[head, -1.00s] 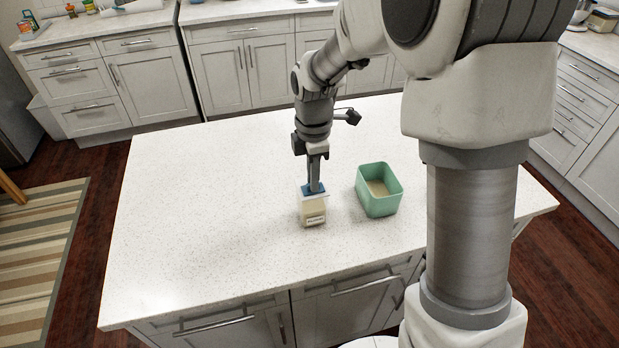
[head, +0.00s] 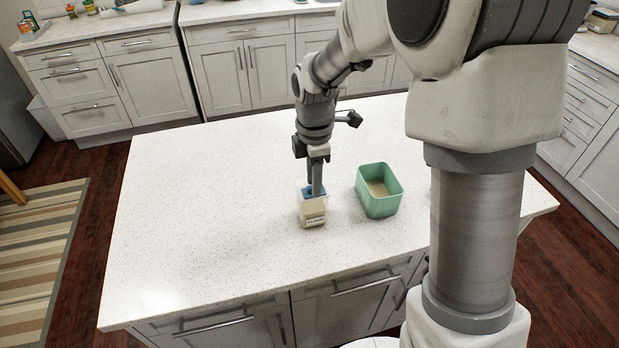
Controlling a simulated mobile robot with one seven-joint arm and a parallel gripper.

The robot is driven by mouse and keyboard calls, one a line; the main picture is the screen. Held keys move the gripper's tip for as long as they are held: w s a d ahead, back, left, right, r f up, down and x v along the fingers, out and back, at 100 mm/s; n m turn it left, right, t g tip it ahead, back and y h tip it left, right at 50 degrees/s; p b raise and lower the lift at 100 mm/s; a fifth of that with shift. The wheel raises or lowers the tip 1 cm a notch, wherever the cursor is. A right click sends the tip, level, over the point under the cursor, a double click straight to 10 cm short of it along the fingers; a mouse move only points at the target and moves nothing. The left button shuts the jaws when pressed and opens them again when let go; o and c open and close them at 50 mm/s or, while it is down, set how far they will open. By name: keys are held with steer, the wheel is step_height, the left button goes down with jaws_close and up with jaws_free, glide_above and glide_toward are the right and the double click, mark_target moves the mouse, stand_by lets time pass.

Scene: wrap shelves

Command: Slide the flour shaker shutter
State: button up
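The flour shaker (head: 313,212) stands upright on the island counter, in the middle of the head view. It has a pale, cream-coloured body with a small dark-lettered label on its front. A blue piece (head: 308,194), apparently the shutter, shows at its top. My gripper (head: 317,191) points straight down with its fingertips at the shaker's top, over the blue piece. The fingers hide part of the top. I cannot tell whether they are shut or whether they grip the shutter.
A green open bin (head: 379,202) with pale contents stands close to the right of the shaker. The white speckled counter (head: 200,220) is clear to the left and behind. Its front edge lies a short way in front of the shaker.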

steer(key=shift+r+p, duration=2.75)
steer(key=shift+r, duration=0.75)
steer(key=shift+s+d+r, duration=0.1)
steer(key=shift+r, duration=0.15)
steer(key=s+d+r+m+t, duration=0.2)
steer(key=s+d+r+m, duration=0.2)
steer(key=s+r+m, duration=0.3)
steer(key=s+d+r+m+t, duration=0.3)
steer(key=s+d+r+m, duration=0.2)
steer(key=s+m, duration=0.8)
steer(key=shift+r+t, duration=0.3)
steer(key=shift+r, duration=0.7)
steer(key=shift+a, duration=0.15)
